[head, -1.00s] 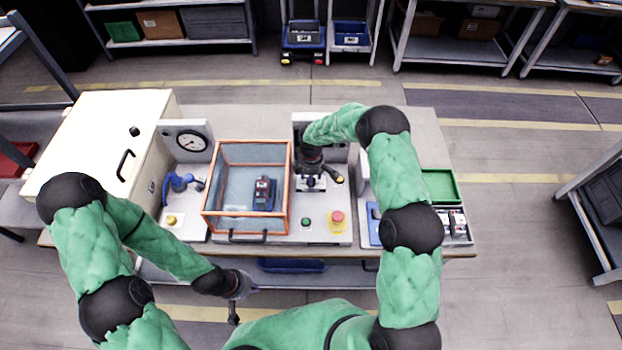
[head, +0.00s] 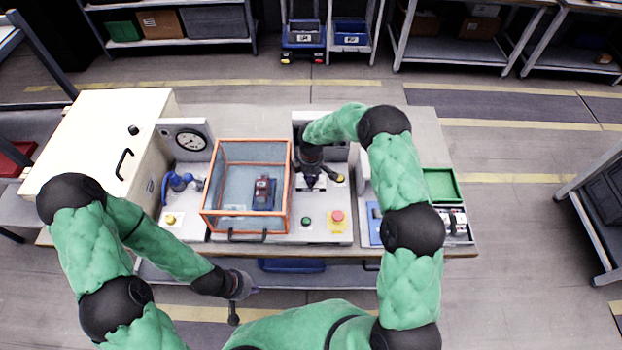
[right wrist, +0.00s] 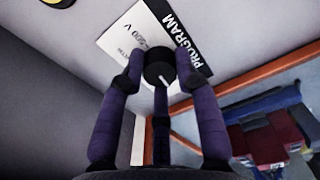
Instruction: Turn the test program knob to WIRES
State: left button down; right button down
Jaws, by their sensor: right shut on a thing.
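The program knob (right wrist: 159,68) is a round black knob with a white pointer mark on its lower-right side in the right wrist view. It sits on a pale panel over a white label (right wrist: 150,38) reading PROGRAM and 500 V. Other lettering is partly hidden, and I cannot read WIRES. My right gripper (right wrist: 160,65) is shut on the knob, one finger on each side. In the head view this gripper (head: 312,184) is low over the panel and hides the knob. My left gripper (head: 240,287) hangs in front of the bench, away from the knob; its fingers are unclear.
An orange-framed clear enclosure (head: 289,190) stands just left of my right gripper. A red emergency button (head: 337,216) and a green button (head: 306,221) sit in front on the panel. A green tray (head: 440,185) is at the right. A pressure gauge (head: 191,141) stands at the left.

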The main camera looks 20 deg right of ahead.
jog(key=m+b, duration=0.3)
jog(key=m, duration=0.2)
jog(key=shift+f+b, duration=0.15)
jog(key=shift+b, duration=0.2)
jog(key=m+b, duration=0.1)
jog(key=m, duration=0.1)
jog(key=shift+m, duration=0.3)
jog(key=shift+m+b, duration=0.9)
jog(key=shift+m, duration=0.6)
jog(key=c, duration=0.9)
grip_release()
jog(key=shift+r, duration=0.2)
